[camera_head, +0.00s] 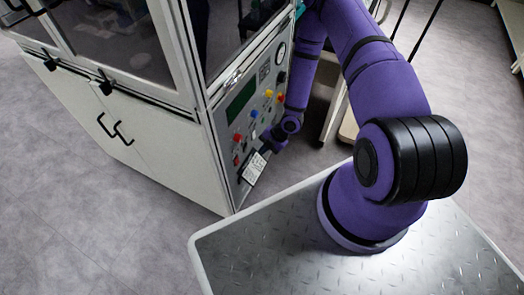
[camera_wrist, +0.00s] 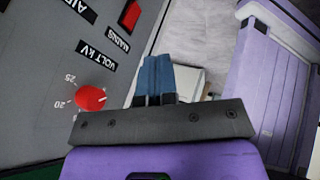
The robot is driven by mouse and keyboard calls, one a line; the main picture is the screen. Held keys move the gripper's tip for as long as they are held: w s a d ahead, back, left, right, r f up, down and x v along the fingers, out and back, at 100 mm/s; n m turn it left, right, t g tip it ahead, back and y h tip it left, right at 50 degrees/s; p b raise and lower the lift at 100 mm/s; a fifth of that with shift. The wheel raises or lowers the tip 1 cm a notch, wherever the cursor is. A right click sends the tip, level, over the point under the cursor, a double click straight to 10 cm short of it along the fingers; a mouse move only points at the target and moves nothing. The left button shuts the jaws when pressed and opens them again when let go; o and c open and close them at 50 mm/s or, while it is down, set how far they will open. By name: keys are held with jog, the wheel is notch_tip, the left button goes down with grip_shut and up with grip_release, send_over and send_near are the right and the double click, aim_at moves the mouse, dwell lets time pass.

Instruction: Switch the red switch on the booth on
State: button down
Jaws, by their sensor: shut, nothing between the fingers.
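The booth's control panel (camera_head: 250,115) faces right and carries several coloured knobs. A red knob (camera_head: 237,137) sits at its left, with a smaller red part (camera_head: 236,160) below it. In the wrist view, a red knob (camera_wrist: 90,98) stands beside a scale near a "VOLT kV" label. My gripper (camera_head: 266,149) is close to the lower right of the panel. Its blue fingers (camera_wrist: 155,75) are shut together and empty, apart from that red knob.
A white label plate (camera_head: 253,168) hangs low on the panel, near my gripper. A pale cart or shelf (camera_head: 335,115) stands to the right. Grey floor (camera_head: 120,200) is open at the lower left.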

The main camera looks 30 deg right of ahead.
aim_at(237, 161)
jog(key=shift+s+d+f, duration=0.1)
jog(key=shift+s+f, duration=0.05)
jog(key=shift+f, duration=0.5)
jog(key=w+a+f, duration=0.4)
jog(key=a+f, duration=0.4)
jog(key=shift+w+f, duration=0.35)
dwell(0.4)
